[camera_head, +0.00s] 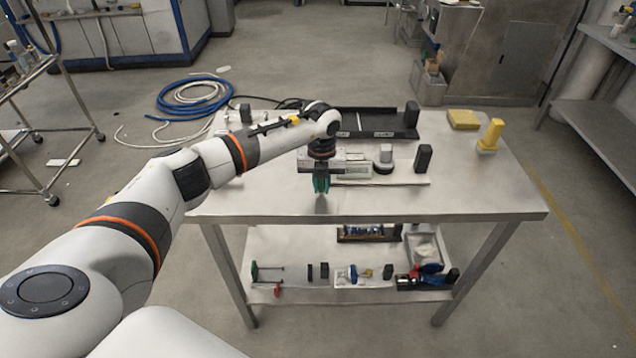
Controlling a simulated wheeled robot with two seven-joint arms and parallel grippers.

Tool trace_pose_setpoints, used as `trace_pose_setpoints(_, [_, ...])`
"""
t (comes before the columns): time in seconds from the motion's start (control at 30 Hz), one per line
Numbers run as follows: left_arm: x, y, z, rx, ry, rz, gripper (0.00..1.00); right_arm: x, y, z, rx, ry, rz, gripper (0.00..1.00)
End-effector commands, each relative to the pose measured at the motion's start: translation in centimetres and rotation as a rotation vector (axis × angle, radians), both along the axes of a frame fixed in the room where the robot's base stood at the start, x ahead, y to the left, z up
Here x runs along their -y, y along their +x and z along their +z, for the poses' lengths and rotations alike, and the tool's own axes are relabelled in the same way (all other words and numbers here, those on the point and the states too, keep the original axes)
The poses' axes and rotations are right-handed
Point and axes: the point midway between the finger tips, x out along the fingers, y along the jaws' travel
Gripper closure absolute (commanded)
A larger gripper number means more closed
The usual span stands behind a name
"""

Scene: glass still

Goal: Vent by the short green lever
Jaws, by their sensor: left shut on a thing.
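My left gripper (320,172) reaches down at the near left part of the steel table (470,190). It is shut on a small green piece (321,185), which appears to be the short green lever. The fingers and wrist hide most of it, and its angle is too small to tell. A pale grey fitting (350,168) lies just right of and behind the gripper, partly hidden by it. A round grey-topped knob (385,155) stands farther right. My right gripper does not show.
A black block (423,158) stands right of the knob. A black tray (372,123) lies behind. A yellow upright piece (491,135) and a yellow block (463,119) are at right. The lower shelf (320,294) holds several small parts. The table's front right is clear.

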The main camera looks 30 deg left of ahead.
Motion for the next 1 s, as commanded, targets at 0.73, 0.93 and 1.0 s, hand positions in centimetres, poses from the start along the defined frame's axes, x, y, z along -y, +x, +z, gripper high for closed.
trace_pose_setpoints(0.73, [0.22, 0.22, 0.09, 0.002, 0.0, 0.063, 0.72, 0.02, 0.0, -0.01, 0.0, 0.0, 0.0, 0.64])
trace_pose_setpoints(0.93, [0.22, 0.19, 0.05, 0.001, 0.0, 0.062, 0.6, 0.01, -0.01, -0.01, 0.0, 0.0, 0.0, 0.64])
trace_pose_setpoints(1.0, [0.22, 0.18, 0.04, 0.001, 0.001, 0.061, 0.6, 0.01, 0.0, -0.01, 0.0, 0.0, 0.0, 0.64])
